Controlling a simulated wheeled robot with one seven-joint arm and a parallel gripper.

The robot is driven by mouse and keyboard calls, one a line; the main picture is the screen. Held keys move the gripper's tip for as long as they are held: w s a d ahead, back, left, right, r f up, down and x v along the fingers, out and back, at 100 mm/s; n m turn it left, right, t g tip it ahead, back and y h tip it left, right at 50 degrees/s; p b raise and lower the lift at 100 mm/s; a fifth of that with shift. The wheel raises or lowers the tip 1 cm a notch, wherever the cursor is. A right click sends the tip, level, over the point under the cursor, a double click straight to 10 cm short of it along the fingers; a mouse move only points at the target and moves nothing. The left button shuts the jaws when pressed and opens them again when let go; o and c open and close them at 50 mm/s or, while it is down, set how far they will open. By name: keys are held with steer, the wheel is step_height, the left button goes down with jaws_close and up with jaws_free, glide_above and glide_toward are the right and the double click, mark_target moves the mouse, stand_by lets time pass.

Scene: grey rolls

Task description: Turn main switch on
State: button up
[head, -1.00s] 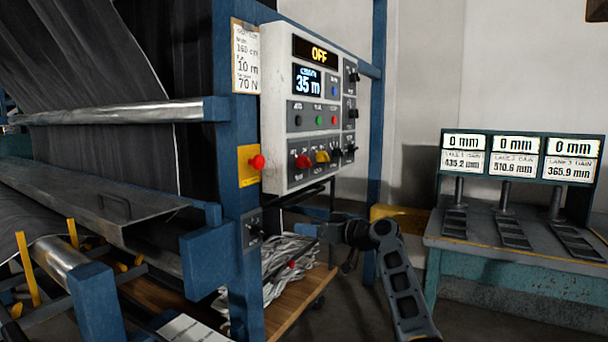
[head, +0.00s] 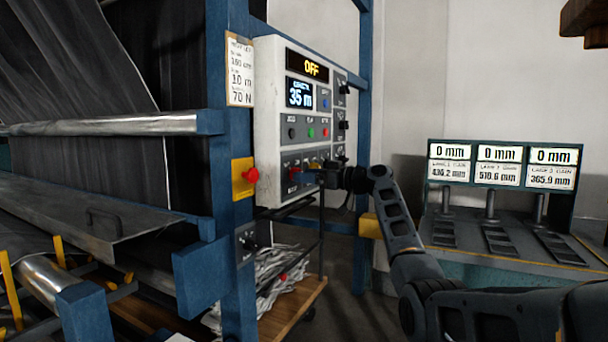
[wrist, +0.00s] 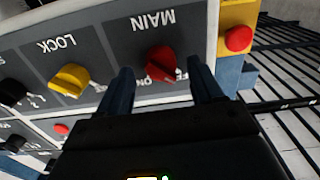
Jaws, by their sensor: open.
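The main switch is a red rotary knob (wrist: 161,64) under the label MAIN on a dark plate, seen upside down in the wrist view. My gripper (wrist: 161,76) is open, with one finger on each side of the red knob. I cannot tell whether the fingers touch it. In the head view my gripper (head: 306,175) is at the lower part of the control panel (head: 268,110) and mostly hides the red knob. The top display (head: 307,66) reads OFF.
A yellow LOCK knob (wrist: 70,78) sits beside the main switch, close to one finger. A red button on a yellow box (head: 243,177) is left of the panel. A blue frame post (head: 238,290) stands near. A bench with gauges (head: 500,165) is at right.

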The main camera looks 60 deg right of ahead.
steer(key=shift+w+a, duration=0.1)
steer(key=shift+w, duration=0.6)
steer(key=c, duration=1.1)
